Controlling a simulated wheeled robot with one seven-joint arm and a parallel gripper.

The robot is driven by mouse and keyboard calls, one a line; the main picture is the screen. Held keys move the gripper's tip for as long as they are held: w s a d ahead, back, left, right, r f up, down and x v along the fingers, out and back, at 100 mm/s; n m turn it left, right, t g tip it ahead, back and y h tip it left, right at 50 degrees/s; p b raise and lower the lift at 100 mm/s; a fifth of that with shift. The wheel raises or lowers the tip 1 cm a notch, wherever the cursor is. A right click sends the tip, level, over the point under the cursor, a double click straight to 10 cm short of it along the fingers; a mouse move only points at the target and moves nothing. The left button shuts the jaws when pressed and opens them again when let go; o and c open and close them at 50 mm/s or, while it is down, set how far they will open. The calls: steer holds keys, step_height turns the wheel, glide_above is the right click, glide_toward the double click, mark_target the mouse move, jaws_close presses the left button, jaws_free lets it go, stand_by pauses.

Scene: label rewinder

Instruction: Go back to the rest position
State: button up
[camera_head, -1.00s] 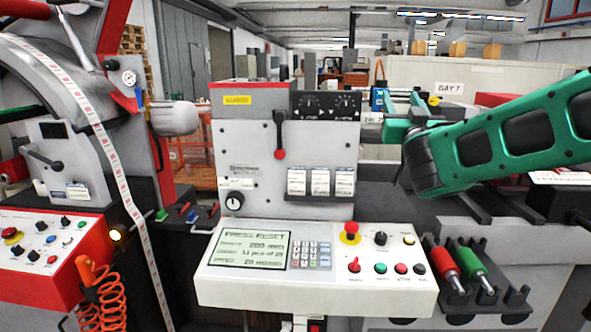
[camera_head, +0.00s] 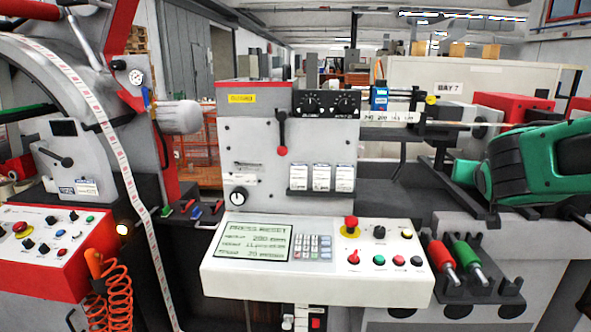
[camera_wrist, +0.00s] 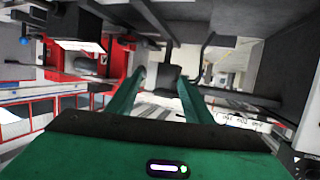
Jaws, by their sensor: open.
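In the wrist view my gripper (camera_wrist: 160,78) shows as two green fingers spread apart, with nothing held between them. The view past them is tilted and shows red and grey machine parts and a ruler-like strip. In the head view my green arm is at the right edge, over the dark rail beside the machine. The fingertips cannot be made out there. The grey label machine (camera_head: 260,155) stands in the middle, apart from my arm, with its white control panel (camera_head: 216,272) in front.
A red and a green-handled tool (camera_head: 440,256) sit in a rack below my arm. A horizontal shaft (camera_head: 462,124) and a ruler (camera_head: 391,117) lie behind. A label web (camera_head: 122,165) and an orange coiled cord (camera_head: 121,300) are at left. The front of the control panel is clear.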

steer(key=s+d+f+m+g+y, duration=0.1)
steer(key=s+d+f+g, duration=0.1)
steer(key=s+f+g, duration=0.5)
steer(key=s+d+f+y, duration=0.1)
steer(key=s+d+f, duration=0.1)
steer(key=s+f, duration=0.6)
steer(key=s+a+f+g+y, duration=0.1)
steer(key=s+a+g+y, duration=0.1)
steer(key=s, duration=0.8)
steer(key=s+a+f+g+y, duration=0.2)
steer(key=s+a+g, duration=0.2)
steer(key=s, duration=0.7)
steer(key=shift+a+y, duration=0.25)
steer(key=shift+y, duration=0.05)
steer(key=shift+w+f, duration=0.3)
steer(key=shift+w, duration=0.25)
